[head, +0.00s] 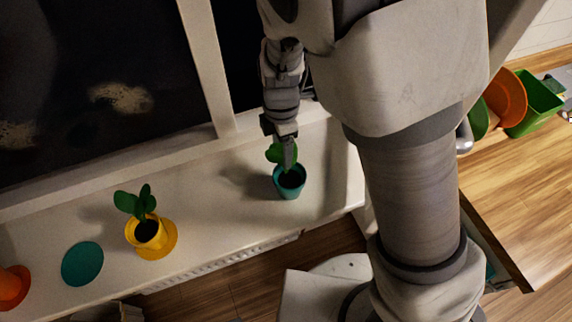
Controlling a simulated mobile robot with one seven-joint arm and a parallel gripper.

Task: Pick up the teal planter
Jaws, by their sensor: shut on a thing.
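The teal planter (289,189) stands at the right part of the white window sill. It holds dark soil and a green leafy plant (276,152). My gripper (288,163) reaches down from above, at the plant and the planter's rim. It is shut on the teal planter, though the fingertips are small and partly hidden, and the exact contact point is hard to see. The planter looks upright. Whether its base touches the sill cannot be told.
A yellow planter (146,233) with a plant stands on a yellow saucer (166,246) to the left. A window frame (207,65) borders the sill. A wooden counter (530,190) holds a green bin (537,103).

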